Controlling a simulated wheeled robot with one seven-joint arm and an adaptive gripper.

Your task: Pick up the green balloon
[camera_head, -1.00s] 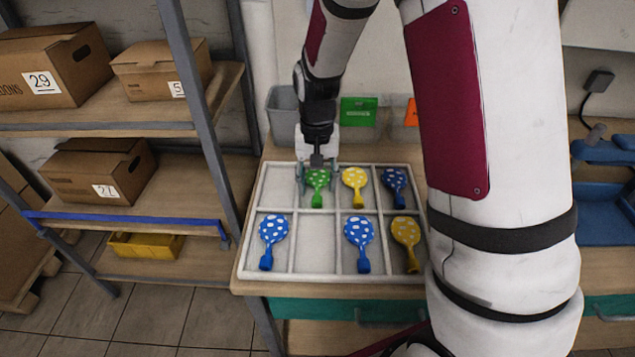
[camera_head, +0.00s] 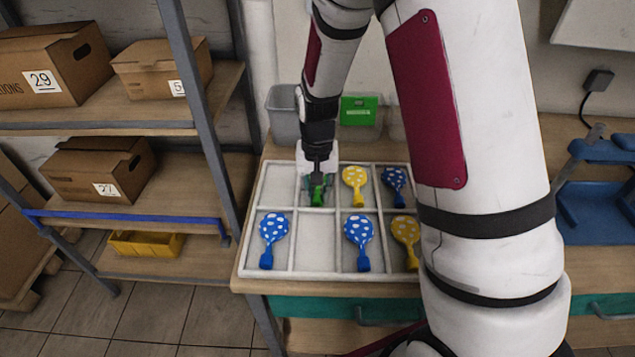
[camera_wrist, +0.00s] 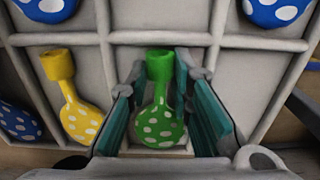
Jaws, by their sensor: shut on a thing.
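The green balloon with white dots (camera_head: 317,197) is in the top row of the white divided tray (camera_head: 330,276), second compartment from the left. My gripper (camera_head: 318,187) is down over it and hides most of it in the head view. In the wrist view the green balloon (camera_wrist: 159,122) lies between the two teal fingers of my gripper (camera_wrist: 160,85), which are shut on it. Its neck points away from my wrist. I cannot tell whether it is lifted off the tray floor.
A yellow balloon (camera_head: 354,180) is in the compartment beside it, with a blue one (camera_head: 395,182) further right. The lower row holds blue (camera_head: 273,232) and yellow (camera_head: 405,231) balloons. The top left compartment is empty.

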